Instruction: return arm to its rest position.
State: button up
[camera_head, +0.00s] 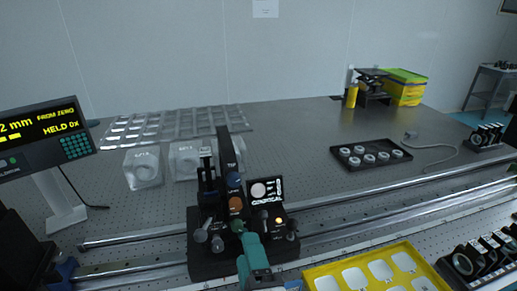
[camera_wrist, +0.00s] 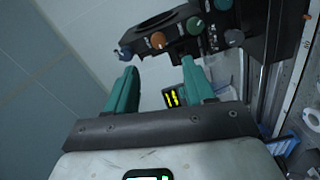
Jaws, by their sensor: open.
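My gripper (camera_head: 249,245) shows at the bottom centre of the head view, its teal finger pointing away beside the knobs of a black optical mount (camera_head: 200,258). In the wrist view my gripper (camera_wrist: 158,75) has its two teal fingers spread wide apart with nothing held between them. The mount (camera_wrist: 262,25) is just beyond the fingertips there, with orange, green and blue knobs. The right finger looks close to its knobs; I cannot tell whether they touch. The rest of my arm is mostly out of the head view.
Metal rails (camera_head: 345,222) run across the table by the mount. A yellow tray (camera_head: 325,285) is at front right, a black tray of round parts (camera_head: 340,149) behind. A display (camera_head: 40,135) stands at left, beside clear boxes (camera_head: 142,168). Open table lies at back centre.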

jog(key=s+d+f+m+g+h, duration=0.1)
jog(key=d+f+m+g+h, duration=0.1)
jog(key=d+f+m, duration=0.2)
jog(key=s+d+f+m+g+h, duration=0.1)
jog(key=d+f+m, duration=0.4)
jog(key=d, duration=0.6)
jog(key=s+d+f+m+g+h, duration=0.1)
jog(key=d+f+m+g+h, duration=0.2)
jog(key=d+f, duration=0.3)
jog(key=shift+s+d+f+m+g, duration=0.2)
jog(key=shift+s+d+m+g, duration=0.05)
jog(key=shift+d+m+g, duration=0.5)
jog(key=s+d+f+m+g, duration=0.2)
jog(key=s+f, duration=0.4)
jog(key=s, duration=0.4)
jog(key=s+d+f+m+g, duration=0.3)
jog(key=s+d+f+g, duration=0.2)
jog(key=s, duration=0.5)
jog(key=shift+d+f+m+g+y, duration=0.15)
jog(key=shift+f+m+g+y, duration=0.25)
jog(key=shift+g, duration=0.55)
